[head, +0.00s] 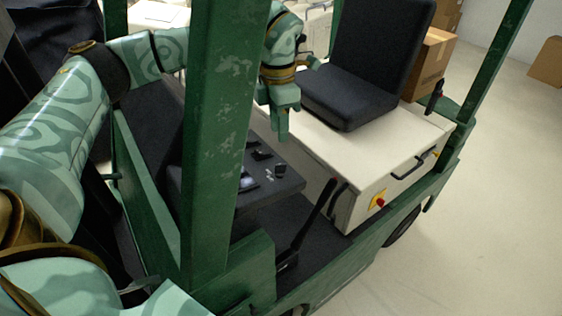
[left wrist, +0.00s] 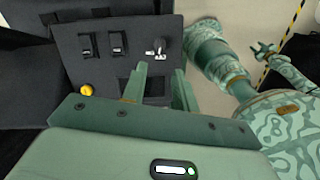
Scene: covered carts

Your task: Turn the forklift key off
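The key (left wrist: 155,47) is a small silver piece on the dark dashboard panel (left wrist: 70,62), beside two black rocker switches. In the head view, small silver marks show near the right end of the panel (head: 290,187), but the key is too small to make out clearly. My left gripper (left wrist: 160,70) is open and empty, its fingertips just short of the key with the key showing between and beyond them.
The green front post (head: 222,120) stands close to my left arm. A black seat (head: 350,95) sits on the white body (head: 365,165), which has a red button (head: 380,202). Dark levers (head: 315,215) rise below the panel. A yellow knob (left wrist: 87,90) is on the panel.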

